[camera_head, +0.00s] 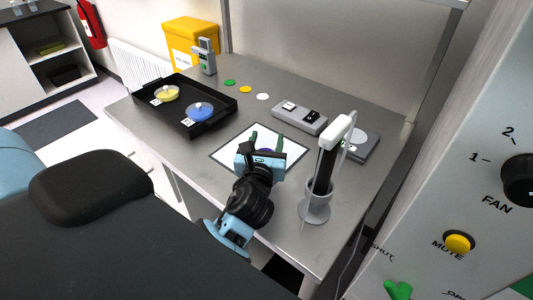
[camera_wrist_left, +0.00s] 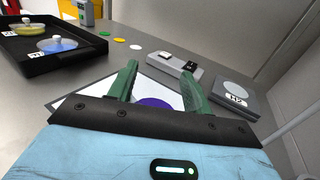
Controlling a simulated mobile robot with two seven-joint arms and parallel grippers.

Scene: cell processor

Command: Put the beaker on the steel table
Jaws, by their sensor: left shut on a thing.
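My left gripper (camera_head: 267,143) is over the white dark-bordered mat on the steel table (camera_head: 190,165). Its green fingers stand apart, shut on the beaker (camera_wrist_left: 158,103). Only a purple round part of the beaker shows between the fingers; its walls are hard to make out and the gripper body hides the near side. I cannot tell whether its base touches the mat. The fingers (camera_wrist_left: 157,88) also show in the left wrist view. My right gripper is not in view.
A black tray (camera_head: 228,119) with a yellow and a blue vessel is at the left. A grey device (camera_head: 300,118) and a scale-like plate (camera_head: 362,142) are behind the mat. A tall stand (camera_head: 315,212) is to the right. Bare table lies between tray and mat.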

